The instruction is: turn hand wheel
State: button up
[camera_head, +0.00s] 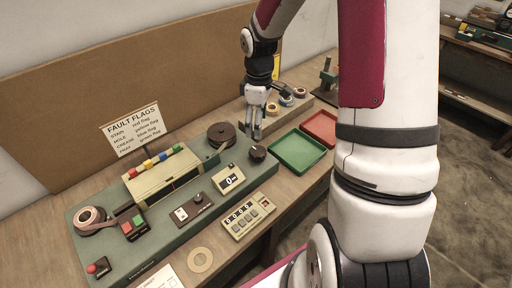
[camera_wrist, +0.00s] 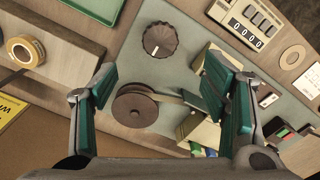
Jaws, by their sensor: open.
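A dark, ridged round knob, which looks like the hand wheel (camera_head: 257,153), sits on the grey-green machine base (camera_head: 165,240) at its right end. In the wrist view the hand wheel (camera_wrist: 160,39) shows whole, with a light mark on its lower rim. My gripper (camera_head: 256,134) is above and slightly behind it, apart from it, pointing down. In the wrist view my gripper (camera_wrist: 162,82) is open and empty. The wheel appears just beyond the fingertips, between their lines. A dark brown reel (camera_head: 221,134) stands left of the gripper; the reel (camera_wrist: 134,106) also shows between the fingers.
A beige box (camera_head: 162,178) with coloured flags stands on the base. A small display (camera_head: 230,179) and a digit counter (camera_head: 248,215) lie near the wheel. A green tray (camera_head: 298,151) and red tray (camera_head: 321,127) are to the right. Tape rolls (camera_head: 286,101) sit behind.

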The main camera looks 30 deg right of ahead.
aim_at(258, 151)
notch_tip(258, 151, down, 12)
jog(key=shift+r+p, duration=0.15)
jog(key=shift+p, duration=0.2)
jog(key=c, duration=1.2)
